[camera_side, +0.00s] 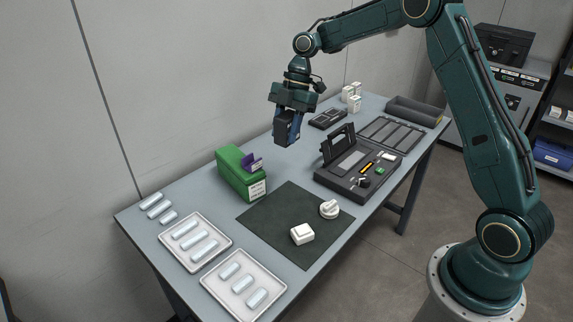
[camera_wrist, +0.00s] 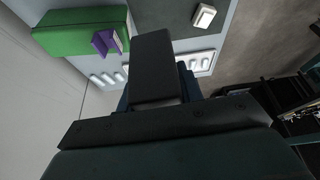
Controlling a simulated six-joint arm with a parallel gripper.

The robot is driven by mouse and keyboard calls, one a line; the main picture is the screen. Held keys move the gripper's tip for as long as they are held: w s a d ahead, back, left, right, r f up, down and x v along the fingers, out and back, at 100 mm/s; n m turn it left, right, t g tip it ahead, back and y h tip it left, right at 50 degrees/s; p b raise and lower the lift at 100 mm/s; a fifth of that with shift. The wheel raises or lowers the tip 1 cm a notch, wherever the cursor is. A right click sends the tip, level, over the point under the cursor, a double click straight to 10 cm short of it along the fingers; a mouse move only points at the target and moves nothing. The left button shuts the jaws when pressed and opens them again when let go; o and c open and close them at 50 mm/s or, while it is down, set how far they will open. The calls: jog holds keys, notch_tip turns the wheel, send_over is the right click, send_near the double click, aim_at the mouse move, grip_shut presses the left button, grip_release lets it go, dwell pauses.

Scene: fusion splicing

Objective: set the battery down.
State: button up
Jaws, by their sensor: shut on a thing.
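The battery appears clear of the tabletop, between the green box and the black splicing device.
A green box (camera_side: 238,178) with a purple piece stands left of my gripper. A black device (camera_side: 352,168) with its lid raised stands to the right. A dark mat (camera_side: 270,222) carries two white items. White trays (camera_side: 221,240) hold cylinders. A grey bin (camera_side: 415,112) stands at the far end.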

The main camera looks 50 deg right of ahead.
jog(key=d, duration=0.6)
jog(key=shift+s+m, duration=0.15)
jog(key=shift+m, duration=0.25)
notch_tip(320, 180, down, 20)
jog(key=shift+r, duration=0.1)
dwell(0.5)
jog(key=shift+f, duration=0.2)
jog(key=o, duration=1.2)
jog(key=shift+c, duration=0.2)
jog(key=shift+r, duration=0.15)
jog(key=v, duration=1.2)
jog(key=shift+s, duration=0.2)
